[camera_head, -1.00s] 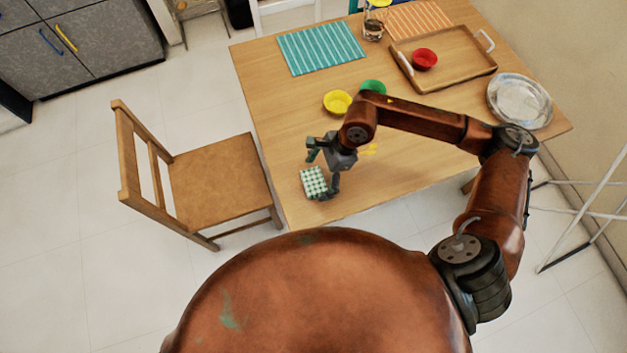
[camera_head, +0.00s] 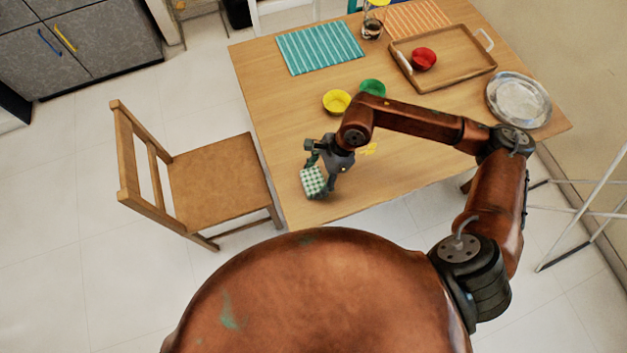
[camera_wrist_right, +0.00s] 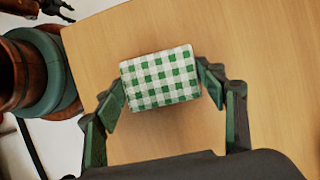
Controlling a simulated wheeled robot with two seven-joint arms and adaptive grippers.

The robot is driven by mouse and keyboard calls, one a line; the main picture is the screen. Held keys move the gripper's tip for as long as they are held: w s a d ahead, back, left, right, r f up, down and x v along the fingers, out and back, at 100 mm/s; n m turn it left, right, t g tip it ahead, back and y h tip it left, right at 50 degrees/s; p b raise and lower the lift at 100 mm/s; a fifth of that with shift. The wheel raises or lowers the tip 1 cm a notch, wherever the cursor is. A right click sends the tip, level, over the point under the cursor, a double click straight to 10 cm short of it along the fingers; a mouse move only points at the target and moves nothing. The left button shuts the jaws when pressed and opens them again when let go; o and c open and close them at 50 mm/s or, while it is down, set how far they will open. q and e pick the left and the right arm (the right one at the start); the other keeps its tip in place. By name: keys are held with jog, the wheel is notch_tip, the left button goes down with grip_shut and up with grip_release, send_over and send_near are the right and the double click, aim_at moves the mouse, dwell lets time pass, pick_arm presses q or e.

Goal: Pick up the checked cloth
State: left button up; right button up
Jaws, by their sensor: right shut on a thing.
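The green-and-white checked cloth (camera_head: 312,181) is a small folded block near the table's front left corner. In the right wrist view the cloth (camera_wrist_right: 160,78) lies between the two green-padded fingers. My right gripper (camera_head: 325,176) is shut on the cloth, with one finger at each side; it also shows in the right wrist view (camera_wrist_right: 162,92). Whether the cloth touches the table or hangs just above it I cannot tell. My left gripper is not in view.
On the wooden table (camera_head: 270,120) are a yellow bowl (camera_head: 337,102), a green bowl (camera_head: 373,87), a tray (camera_head: 462,70) with a red bowl (camera_head: 424,58), a metal plate (camera_head: 519,100) and a teal striped mat (camera_head: 320,47). A chair (camera_head: 215,180) stands left.

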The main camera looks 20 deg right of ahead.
aim_at(311, 183)
jog(key=shift+r, duration=0.1)
jog(key=shift+r, duration=0.65)
jog(key=r, duration=0.1)
jog(key=r+p, duration=0.1)
jog(key=shift+s+d+r, duration=0.25)
jog(key=shift+r, duration=0.1)
jog(key=s+d+r+p, duration=0.1)
jog(key=s+d+r, duration=0.5)
jog(key=s, duration=0.5)
jog(key=v, duration=0.3)
jog(key=shift+s+a+p, duration=0.15)
jog(key=shift+s+p, duration=0.1)
jog(key=shift+p, duration=0.15)
